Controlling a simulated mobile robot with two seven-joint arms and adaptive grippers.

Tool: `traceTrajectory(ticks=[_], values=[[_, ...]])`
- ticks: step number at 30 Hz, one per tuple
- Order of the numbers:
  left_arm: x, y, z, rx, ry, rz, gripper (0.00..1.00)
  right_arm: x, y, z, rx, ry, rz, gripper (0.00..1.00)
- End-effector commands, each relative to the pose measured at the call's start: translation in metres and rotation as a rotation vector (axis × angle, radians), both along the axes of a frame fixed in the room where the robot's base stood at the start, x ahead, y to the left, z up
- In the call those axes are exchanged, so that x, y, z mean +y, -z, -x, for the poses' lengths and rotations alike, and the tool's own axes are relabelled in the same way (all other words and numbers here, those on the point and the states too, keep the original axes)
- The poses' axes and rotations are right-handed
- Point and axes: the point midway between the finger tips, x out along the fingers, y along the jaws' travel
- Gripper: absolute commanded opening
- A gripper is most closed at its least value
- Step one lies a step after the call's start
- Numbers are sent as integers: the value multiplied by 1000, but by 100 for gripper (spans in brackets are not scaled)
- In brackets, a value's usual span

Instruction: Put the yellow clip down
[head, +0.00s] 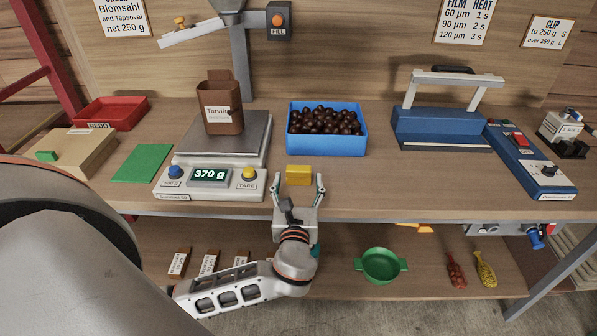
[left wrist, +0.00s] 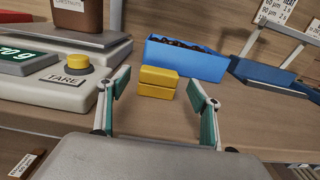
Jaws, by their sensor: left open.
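The yellow clip (head: 298,175) lies on the wooden bench top, in front of the blue crate and right of the scale. It also shows in the left wrist view (left wrist: 158,82) as a yellow block with a dark line along its length. My left gripper (head: 298,188) is open, its two fingers apart on either side of the clip's near side. In the left wrist view the gripper (left wrist: 160,90) has a visible gap between each finger and the clip. The clip appears to rest on the bench. My right gripper is in neither view.
A scale (head: 210,187) reading 370 g holds a brown pouch (head: 222,120). A blue crate of chestnuts (head: 327,145) stands behind the clip. A blue sealer (head: 440,128) is at the right. The bench between clip and sealer is clear. A green colander (head: 381,267) is on the lower shelf.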

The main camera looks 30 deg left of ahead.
Motion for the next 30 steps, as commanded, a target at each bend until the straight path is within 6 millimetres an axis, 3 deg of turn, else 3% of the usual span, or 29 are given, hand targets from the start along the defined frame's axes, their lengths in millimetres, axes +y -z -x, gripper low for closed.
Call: traceTrajectory(ticks=[6, 13, 15, 17, 20, 24, 27, 30], values=[[-22, 1, 36, 1, 1, 4, 64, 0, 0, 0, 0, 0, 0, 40], [-34, 1, 55, 0, 1, 7, 64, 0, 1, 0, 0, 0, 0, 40], [-36, 11, 57, 8, 12, 50, 64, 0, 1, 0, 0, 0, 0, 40], [-40, 30, 59, 21, 31, 144, 64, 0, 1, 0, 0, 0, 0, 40], [-55, 83, 66, 59, 64, 423, 64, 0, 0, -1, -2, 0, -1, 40], [-90, 171, 98, 91, 26, 1010, 64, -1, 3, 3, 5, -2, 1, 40], [-117, 218, 131, 59, -101, 1508, 64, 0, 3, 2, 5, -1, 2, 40], [-138, 243, 163, -27, -288, 1964, 64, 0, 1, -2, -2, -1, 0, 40]])
